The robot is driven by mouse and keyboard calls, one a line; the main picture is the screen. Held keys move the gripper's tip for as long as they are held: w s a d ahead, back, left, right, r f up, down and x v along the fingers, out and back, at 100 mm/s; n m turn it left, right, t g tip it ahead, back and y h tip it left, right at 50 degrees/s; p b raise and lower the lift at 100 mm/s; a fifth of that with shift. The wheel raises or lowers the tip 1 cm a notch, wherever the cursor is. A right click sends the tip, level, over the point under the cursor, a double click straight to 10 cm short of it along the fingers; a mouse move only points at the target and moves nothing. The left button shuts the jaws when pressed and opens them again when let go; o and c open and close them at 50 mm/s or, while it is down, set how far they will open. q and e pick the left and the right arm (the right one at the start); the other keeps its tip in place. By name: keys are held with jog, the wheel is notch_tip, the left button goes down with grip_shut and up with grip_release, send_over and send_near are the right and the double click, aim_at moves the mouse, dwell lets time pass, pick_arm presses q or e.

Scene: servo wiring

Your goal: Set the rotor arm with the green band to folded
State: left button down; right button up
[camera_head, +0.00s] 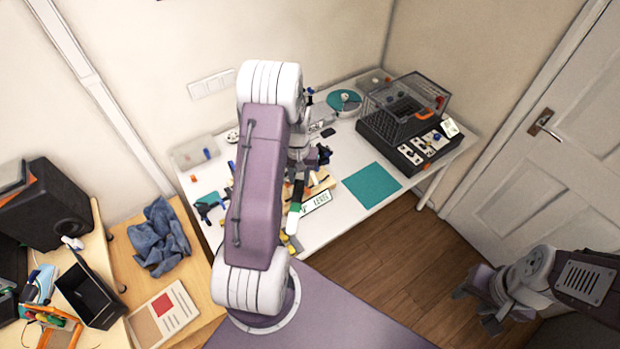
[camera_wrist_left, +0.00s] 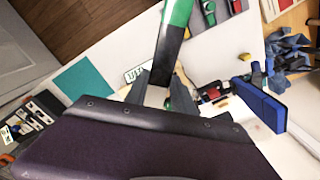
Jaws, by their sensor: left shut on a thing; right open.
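The rotor arm with the green band (camera_head: 296,194) is dark, with a green stretch and a pale tip, and points toward the front edge of the white table. In the left wrist view the dark arm and its green band (camera_wrist_left: 176,22) run up from between my fingers. My left gripper (camera_wrist_left: 158,94) is shut on the dark part of this arm. The mount of the rotor arm is largely hidden. My right gripper (camera_head: 484,302) is open and empty, low at the right, away from the table.
A teal mat (camera_head: 371,185) lies right of the rotor arm beside a small digital display (camera_head: 316,203). A black control box with a mesh cage (camera_head: 405,110) stands at the back right. A blue block (camera_wrist_left: 258,105) is close by my left gripper. A clear bin (camera_head: 195,153) stands at left.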

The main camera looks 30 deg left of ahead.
pick_arm(q)
jog(key=a+m+b, duration=0.1)
jog(key=a+m, duration=1)
jog(key=a, duration=0.1)
jog(key=shift+w, duration=0.2)
dwell(0.4)
jog(key=c, duration=1)
grip_release()
jog(key=shift+c, duration=0.2)
notch_tip(320, 180, up, 9)
jog(key=b, duration=0.2)
jog(key=shift+b, duration=0.35)
